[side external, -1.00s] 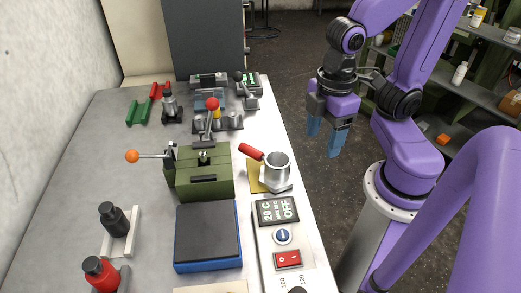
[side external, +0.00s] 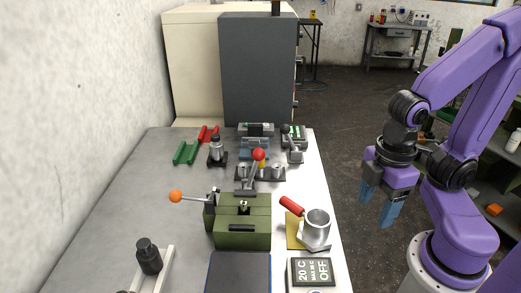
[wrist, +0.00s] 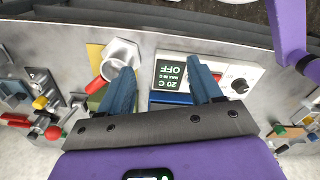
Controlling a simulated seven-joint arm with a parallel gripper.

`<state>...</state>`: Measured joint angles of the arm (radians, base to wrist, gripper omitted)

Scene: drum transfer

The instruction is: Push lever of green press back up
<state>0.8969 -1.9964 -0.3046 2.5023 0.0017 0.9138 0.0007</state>
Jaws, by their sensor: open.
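The green press (side external: 243,230) stands on the table, left of the metal cup in the side external view. Its lever (side external: 193,199), a metal rod with an orange ball (side external: 176,196), sticks out to the left, roughly level. My gripper (side external: 376,207) hangs open and empty off the right edge of the table, well apart from the press, with its blue fingers pointing down. In the wrist view my gripper (wrist: 160,72) shows its two fingers spread with nothing between them. Only a little green of the press (wrist: 95,103) shows there, beside the left finger; the lever's orange ball is not clear.
A metal cup (side external: 318,225) with a red handle stands between the press and my gripper. A control box (side external: 312,270) and a blue-edged pad (side external: 240,262) are nearer. A red-ball lever (side external: 259,155) stands behind the press.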

